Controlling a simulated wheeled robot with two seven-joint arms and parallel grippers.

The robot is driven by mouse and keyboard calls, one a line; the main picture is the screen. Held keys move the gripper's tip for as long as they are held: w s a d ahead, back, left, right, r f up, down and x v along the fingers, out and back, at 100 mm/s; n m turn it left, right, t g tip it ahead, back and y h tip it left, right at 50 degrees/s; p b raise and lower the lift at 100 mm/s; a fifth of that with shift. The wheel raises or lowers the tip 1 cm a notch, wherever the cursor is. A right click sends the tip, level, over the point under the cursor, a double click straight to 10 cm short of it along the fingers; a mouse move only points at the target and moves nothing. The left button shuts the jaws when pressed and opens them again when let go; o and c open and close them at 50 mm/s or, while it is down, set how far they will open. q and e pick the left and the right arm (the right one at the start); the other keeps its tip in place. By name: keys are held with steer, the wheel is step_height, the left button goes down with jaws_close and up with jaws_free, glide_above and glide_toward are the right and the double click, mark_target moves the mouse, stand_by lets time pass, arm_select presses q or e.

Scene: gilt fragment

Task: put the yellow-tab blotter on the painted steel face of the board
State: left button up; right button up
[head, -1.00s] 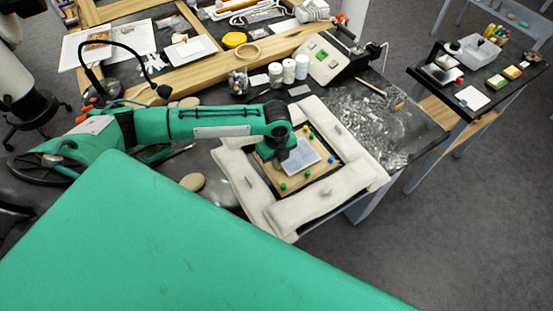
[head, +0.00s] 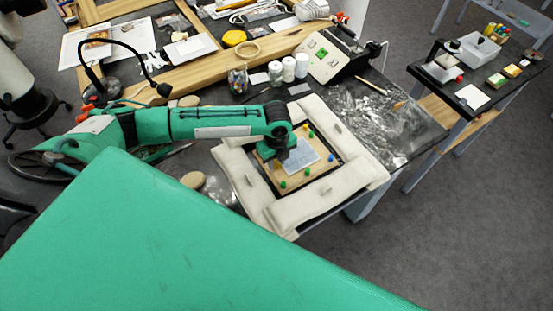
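The board (head: 322,182) is a tan panel with several coloured pegs, lying inside a frame of pale padded bars. A grey-blue rectangle (head: 303,160) lies near its middle; I cannot tell whether it is the painted steel face or a sheet on it. My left gripper (head: 284,160) points down over the board, at the left edge of that rectangle. Its fingertips are too small and too covered to show whether they are open or holding anything. I cannot make out a yellow tab, so the yellow-tab blotter is not certain in this view. My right gripper is out of view.
Pale padded bars (head: 318,204) surround the board. A side table (head: 447,92) at the right holds a clear bin and small coloured blocks (head: 496,81). Shiny dark bench surface lies right of the frame.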

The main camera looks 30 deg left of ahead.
arm_select(q)
steer(key=shift+r, duration=0.1)
step_height(320, 180, up, 14)
steer(key=b, duration=0.3)
steer(key=shift+f, duration=0.2)
